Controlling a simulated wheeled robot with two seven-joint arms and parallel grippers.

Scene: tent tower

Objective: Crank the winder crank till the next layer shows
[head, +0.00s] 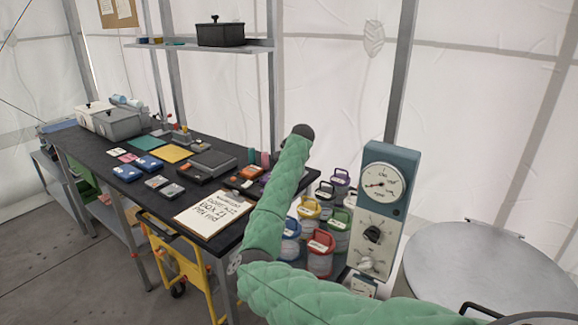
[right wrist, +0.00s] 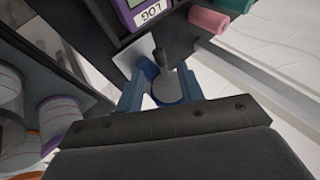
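In the right wrist view, a grey upright handle with a round base, which looks like the winder crank (right wrist: 168,84), stands between the two blue fingers of my right gripper (right wrist: 162,92). The fingers are apart, with the handle in the gap. I cannot see clear contact on both sides. A pale flat plate (right wrist: 133,55) and a blue part sit just beside the handle. In the head view my green-sleeved right arm reaches to the right end of the black table (head: 205,155), hiding the gripper and crank. No layer can be made out. My left gripper is out of view.
A purple box marked LOG (right wrist: 147,12) and a pink roll (right wrist: 207,20) lie near the gripper. Jars with coloured lids (head: 320,242) stand below the table's right end, beside a dial panel (head: 378,205). A clipboard (head: 214,212) lies at the front edge.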

